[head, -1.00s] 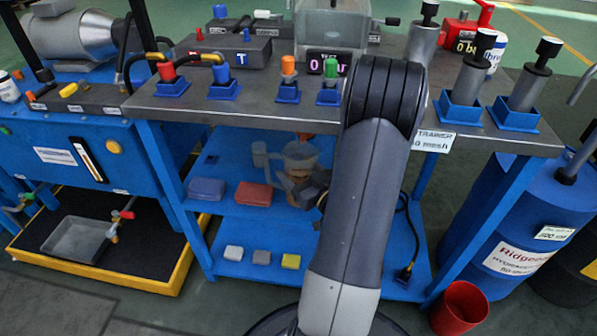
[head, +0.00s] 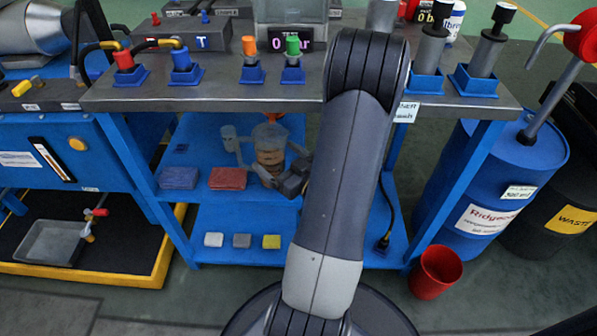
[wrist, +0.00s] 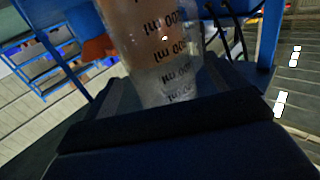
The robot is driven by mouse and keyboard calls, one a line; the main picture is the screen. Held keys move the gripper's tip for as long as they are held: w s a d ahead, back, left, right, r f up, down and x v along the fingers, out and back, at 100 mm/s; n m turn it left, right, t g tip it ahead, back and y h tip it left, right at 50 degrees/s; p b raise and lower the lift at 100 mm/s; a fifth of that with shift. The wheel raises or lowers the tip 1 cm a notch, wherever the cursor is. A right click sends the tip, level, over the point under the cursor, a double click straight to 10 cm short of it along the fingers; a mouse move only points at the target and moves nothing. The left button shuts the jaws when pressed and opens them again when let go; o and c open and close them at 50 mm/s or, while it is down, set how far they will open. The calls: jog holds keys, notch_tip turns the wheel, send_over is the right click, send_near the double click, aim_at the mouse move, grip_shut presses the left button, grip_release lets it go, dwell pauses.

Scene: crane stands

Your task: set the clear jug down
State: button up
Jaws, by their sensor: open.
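The clear jug (head: 269,143) is upright at the middle shelf (head: 208,152) of the blue trolley and holds brown-orange liquid. A clear handle-like part juts out to its left. In the wrist view the jug (wrist: 160,45) fills the top centre, with millilitre marks appearing upside down. My gripper (head: 275,178) is open, low at the jug's front right, with its jaws around the lower part of the jug. The jug's base is partly hidden by the gripper, so its contact with the shelf is not clear.
A blue block (head: 179,178) and a red block (head: 227,179) lie left of the jug. The tabletop (head: 215,92) overhangs the shelf. Small blocks (head: 242,241) sit on the lower shelf. A black cable hangs at the right. A red bucket (head: 437,272) stands on the floor.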

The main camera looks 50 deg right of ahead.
jog(key=s+p, duration=0.1)
jog(key=s, duration=0.7)
jog(key=shift+s+a, duration=0.15)
jog(key=shift+a, duration=0.2)
dwell(0.4)
jog(key=w, duration=0.4)
jog(key=w+b, duration=0.1)
jog(key=w, duration=0.3)
jog(key=w+d+b, duration=0.1)
jog(key=w, duration=0.3)
jog(key=shift+f, duration=0.15)
